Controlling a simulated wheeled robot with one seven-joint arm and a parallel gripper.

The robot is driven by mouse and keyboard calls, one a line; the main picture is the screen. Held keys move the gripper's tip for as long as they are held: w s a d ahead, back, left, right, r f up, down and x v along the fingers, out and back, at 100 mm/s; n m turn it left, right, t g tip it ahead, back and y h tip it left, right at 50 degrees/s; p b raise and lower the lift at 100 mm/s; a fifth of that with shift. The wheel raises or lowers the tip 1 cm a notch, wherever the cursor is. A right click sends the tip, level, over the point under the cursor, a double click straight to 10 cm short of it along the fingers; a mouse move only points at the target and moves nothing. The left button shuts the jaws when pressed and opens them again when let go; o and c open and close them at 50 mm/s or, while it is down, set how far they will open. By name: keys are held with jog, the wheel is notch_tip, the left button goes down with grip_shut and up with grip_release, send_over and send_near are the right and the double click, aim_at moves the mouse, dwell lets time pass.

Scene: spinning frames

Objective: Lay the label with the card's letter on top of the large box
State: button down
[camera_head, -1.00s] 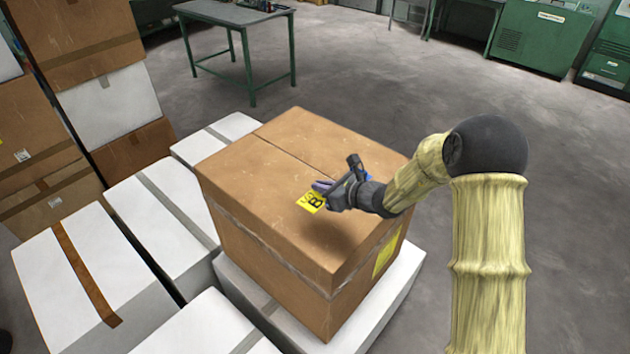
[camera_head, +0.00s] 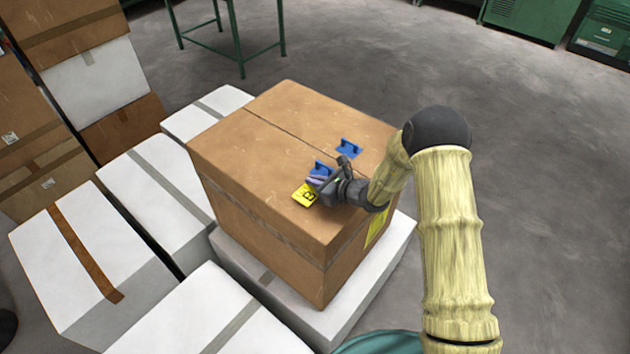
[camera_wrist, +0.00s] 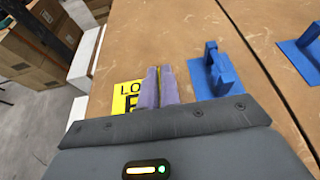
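The large brown cardboard box (camera_head: 250,135) stands on a white box. A yellow label (camera_head: 305,195) with a black letter that looks like B is at its top, near the front; it also shows in the wrist view (camera_wrist: 124,95). My gripper (camera_head: 318,184) is low over the box top. In the wrist view its purple fingers (camera_wrist: 160,86) are close together with a thin yellow strip between them, seemingly the label's grip. The label looks at or just above the cardboard; I cannot tell if it touches. A yellow patch (camera_head: 376,228) on the box's side is unreadable.
Two blue pieces with raised handles lie on the box top: one (camera_head: 348,148) farther back, one (camera_head: 322,168) beside my gripper. White boxes (camera_head: 155,195) stand close at left, stacked brown boxes (camera_head: 35,150) behind them. Open floor lies to the right.

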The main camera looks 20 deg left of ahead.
jog(key=shift+f, duration=0.45)
jog(key=shift+f, duration=0.2)
jog(key=c, duration=1.6)
grip_release()
jog(key=shift+r, duration=0.1)
jog(key=shift+r, duration=0.1)
jog(key=b+v, duration=0.3)
jog(key=v, duration=0.9)
jog(key=shift+s, duration=0.1)
